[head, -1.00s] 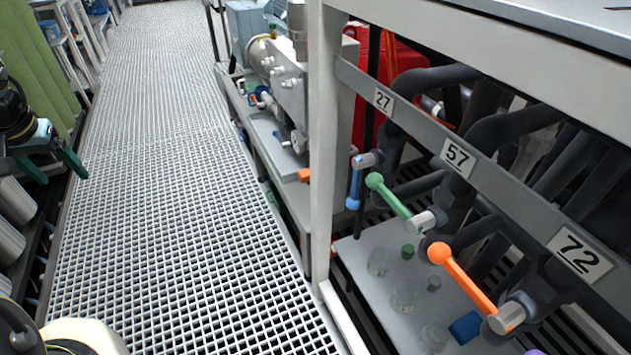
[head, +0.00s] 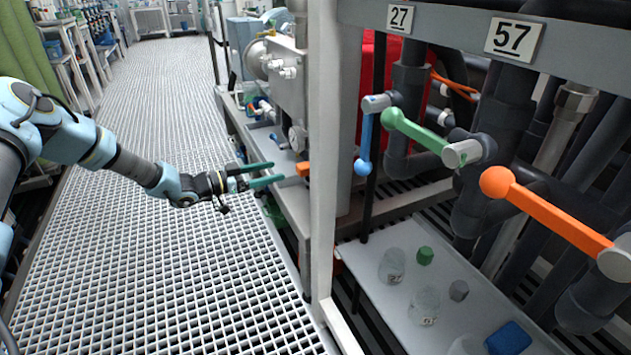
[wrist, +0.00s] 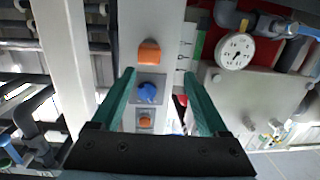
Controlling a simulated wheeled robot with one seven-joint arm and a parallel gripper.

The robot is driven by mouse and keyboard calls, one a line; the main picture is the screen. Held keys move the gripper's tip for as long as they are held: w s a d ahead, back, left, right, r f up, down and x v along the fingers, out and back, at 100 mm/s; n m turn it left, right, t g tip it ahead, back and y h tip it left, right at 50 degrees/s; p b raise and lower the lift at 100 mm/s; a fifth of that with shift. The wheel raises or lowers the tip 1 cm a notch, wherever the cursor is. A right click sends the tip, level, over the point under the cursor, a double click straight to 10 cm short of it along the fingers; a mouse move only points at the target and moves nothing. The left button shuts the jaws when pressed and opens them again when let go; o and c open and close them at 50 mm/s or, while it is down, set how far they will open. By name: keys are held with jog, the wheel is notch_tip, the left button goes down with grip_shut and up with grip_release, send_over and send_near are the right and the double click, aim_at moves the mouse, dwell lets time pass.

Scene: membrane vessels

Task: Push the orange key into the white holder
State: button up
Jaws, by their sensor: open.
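The orange key (head: 302,169) shows in the head view as a small block at the edge of the pale grey bench structure, left of the white post. In the wrist view the orange key (wrist: 149,52) lies ahead of my fingertips, near the middle between them, against a pale upright strip (wrist: 165,18). I cannot tell whether that strip is the white holder. My gripper (head: 277,171) has green fingers, spread and empty, just left of the key in the head view. It also shows in the wrist view (wrist: 157,72). Fingers and key look apart.
A blue knob (wrist: 148,92) and a smaller orange piece (wrist: 146,122) sit below the key in the wrist view. The white post (head: 325,150) stands right of the key. Blue, green and orange valve levers (head: 415,130) are farther right. The grating walkway (head: 150,240) is clear.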

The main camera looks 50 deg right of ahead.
aim_at(298, 172)
jog(key=shift+s+d+f+m+g, duration=0.15)
jog(key=shift+s+f+m+g, duration=0.1)
jog(key=shift+s, duration=0.2)
jog(key=shift+s+d+f+m+g, duration=0.15)
jog(key=shift+s+f+g, duration=0.1)
jog(key=shift+s, duration=0.15)
jog(key=b+x, duration=0.2)
jog(key=x, duration=0.5)
jog(key=shift+s+d, duration=0.1)
jog(key=shift+d, duration=0.05)
jog(key=shift+b+x, duration=0.35)
jog(key=shift+x, duration=0.5)
jog(key=shift+r, duration=0.15)
jog(key=shift+b, duration=0.45)
grip_shut()
dwell(0.5)
